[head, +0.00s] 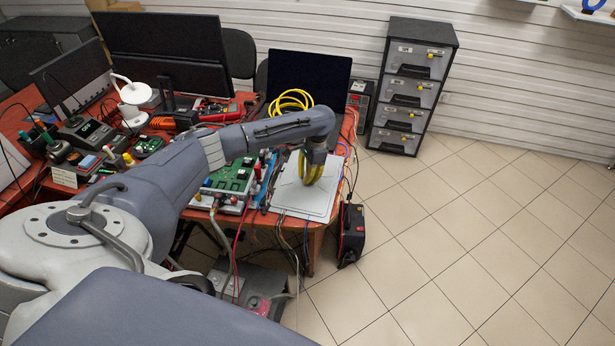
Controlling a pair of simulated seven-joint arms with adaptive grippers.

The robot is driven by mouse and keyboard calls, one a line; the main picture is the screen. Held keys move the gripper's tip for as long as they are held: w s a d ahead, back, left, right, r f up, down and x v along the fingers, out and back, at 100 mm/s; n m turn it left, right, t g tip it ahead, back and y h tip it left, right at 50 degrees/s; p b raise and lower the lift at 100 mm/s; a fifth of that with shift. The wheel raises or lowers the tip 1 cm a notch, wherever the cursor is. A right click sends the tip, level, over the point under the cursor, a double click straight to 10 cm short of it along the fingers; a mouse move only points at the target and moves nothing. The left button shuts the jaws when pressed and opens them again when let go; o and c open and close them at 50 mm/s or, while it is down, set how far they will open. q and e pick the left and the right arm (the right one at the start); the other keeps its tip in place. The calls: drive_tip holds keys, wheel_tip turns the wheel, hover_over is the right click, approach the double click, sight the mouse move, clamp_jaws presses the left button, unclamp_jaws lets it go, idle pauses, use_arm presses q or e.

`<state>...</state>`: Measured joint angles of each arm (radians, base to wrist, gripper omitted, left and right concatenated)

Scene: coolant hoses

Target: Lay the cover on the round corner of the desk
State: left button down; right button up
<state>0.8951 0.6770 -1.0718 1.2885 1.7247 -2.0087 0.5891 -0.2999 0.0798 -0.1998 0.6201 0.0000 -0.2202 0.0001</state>
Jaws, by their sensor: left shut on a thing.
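A flat pale grey panel (293,200), which looks like the cover, lies at the front right corner of the desk (318,238). It appears to hide the corner's outline. My left gripper (314,160) points down over the panel's far half. It is shut on a yellow looped thing (311,175), probably hose, which hangs just above or touches the panel; I cannot tell which. The fingertips are small and partly hidden. My right gripper is not in view.
A yellow hose coil (291,101) is by the dark laptop screen (318,80) behind my arm. Green circuit boards (231,174) and cables crowd the desk left of the panel. A black-red case (352,232) stands on the floor beside the desk. The tiled floor at right is clear.

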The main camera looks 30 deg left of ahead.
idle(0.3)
use_arm(q)
drive_tip(key=c, duration=1.5)
unclamp_jaws()
drive_tip(key=shift+f, duration=0.1)
drive_tip(key=r, duration=0.4)
drive_tip(key=w+r, duration=0.1)
drive_tip(key=r, duration=0.3)
drive_tip(key=d+r, duration=0.1)
drive_tip(key=r, duration=0.3)
drive_tip(key=shift+w, duration=0.4)
drive_tip(key=shift+d, duration=0.1)
